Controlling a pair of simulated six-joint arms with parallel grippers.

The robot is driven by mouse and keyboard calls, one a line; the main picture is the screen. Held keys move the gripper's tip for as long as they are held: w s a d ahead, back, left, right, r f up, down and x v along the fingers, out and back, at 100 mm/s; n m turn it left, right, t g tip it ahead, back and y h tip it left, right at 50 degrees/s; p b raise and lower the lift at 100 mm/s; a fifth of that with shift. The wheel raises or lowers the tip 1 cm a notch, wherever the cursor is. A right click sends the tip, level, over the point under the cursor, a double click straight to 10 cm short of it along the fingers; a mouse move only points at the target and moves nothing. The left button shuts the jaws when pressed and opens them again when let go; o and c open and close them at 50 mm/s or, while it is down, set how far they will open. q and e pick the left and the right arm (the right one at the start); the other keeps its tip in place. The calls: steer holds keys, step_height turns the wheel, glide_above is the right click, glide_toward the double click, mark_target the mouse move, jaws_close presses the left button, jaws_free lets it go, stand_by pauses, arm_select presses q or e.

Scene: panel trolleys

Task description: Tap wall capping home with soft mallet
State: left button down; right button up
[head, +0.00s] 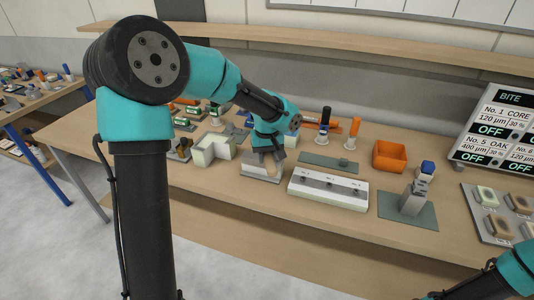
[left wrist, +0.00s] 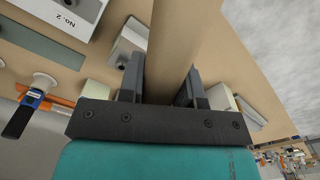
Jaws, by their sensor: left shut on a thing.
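My left gripper (head: 267,153) is over the bench's middle, above a grey block-like stand (head: 258,178). In the left wrist view its two fingers (left wrist: 160,88) are closed around a tan, wood-coloured shaft (left wrist: 184,35), which looks like the mallet's handle. The mallet's head cannot be made out. In the head view a bit of tan shows below the fingers, at the stand. I cannot tell which piece is the capping. My right gripper is out of view; only part of its arm shows at the lower right.
Small parts crowd the left back. The bench's front strip is clear.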

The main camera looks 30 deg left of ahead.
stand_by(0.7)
arm_select(q)
steer(key=shift+r, duration=1.8)
steer(key=shift+f, duration=0.1)
step_height(320, 180, down, 10)
steer(key=shift+r, duration=2.8)
